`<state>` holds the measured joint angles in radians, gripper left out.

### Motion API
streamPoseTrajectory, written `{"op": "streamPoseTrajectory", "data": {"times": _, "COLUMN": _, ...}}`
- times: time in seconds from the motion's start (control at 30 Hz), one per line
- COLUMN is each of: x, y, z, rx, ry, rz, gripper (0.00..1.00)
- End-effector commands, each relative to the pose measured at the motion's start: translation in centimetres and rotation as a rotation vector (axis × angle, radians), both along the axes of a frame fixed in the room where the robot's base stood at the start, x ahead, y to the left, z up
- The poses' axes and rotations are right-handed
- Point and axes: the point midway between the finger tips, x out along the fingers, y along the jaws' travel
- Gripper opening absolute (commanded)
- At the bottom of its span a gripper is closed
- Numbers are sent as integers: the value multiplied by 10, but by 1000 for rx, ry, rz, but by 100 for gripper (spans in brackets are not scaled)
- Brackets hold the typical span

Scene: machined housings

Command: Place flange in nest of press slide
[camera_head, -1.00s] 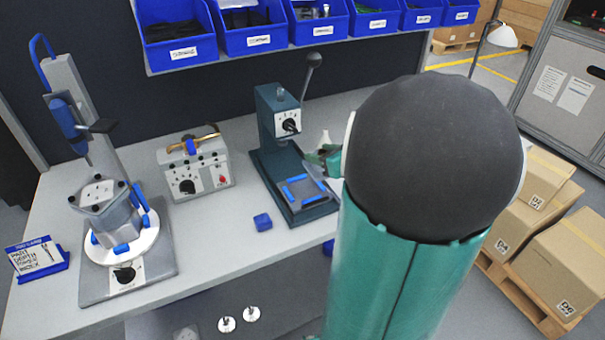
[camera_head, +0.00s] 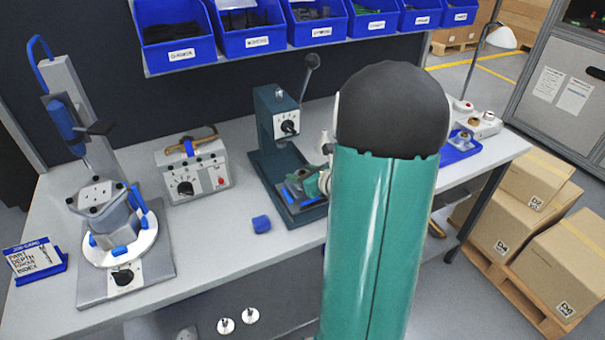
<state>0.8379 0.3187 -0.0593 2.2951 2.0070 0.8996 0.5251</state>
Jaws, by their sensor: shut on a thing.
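The dark teal press (camera_head: 275,115) stands on the bench, with its lever up at the back. Its slide with the blue-edged nest (camera_head: 289,196) lies on the press base, in front of the column. My gripper (camera_head: 300,179) is over the nest, small and partly hidden by my own arm. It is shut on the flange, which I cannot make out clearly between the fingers. I cannot tell whether the flange touches the nest.
A grey control box (camera_head: 193,170) and a drill stand with a clamped housing (camera_head: 112,215) are further left. Blue bins (camera_head: 248,35) hang above the back. A blue tray (camera_head: 460,147) sits at right.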

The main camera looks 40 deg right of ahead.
Motion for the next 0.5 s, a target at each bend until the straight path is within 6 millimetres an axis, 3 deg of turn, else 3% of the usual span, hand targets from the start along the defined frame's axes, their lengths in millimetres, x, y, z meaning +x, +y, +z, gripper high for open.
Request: {"op": "streamPoseTrajectory", "data": {"times": 0.5, "x": 0, "y": 0, "z": -11, "rx": 0, "ry": -2, "rz": 0, "gripper": 9}}
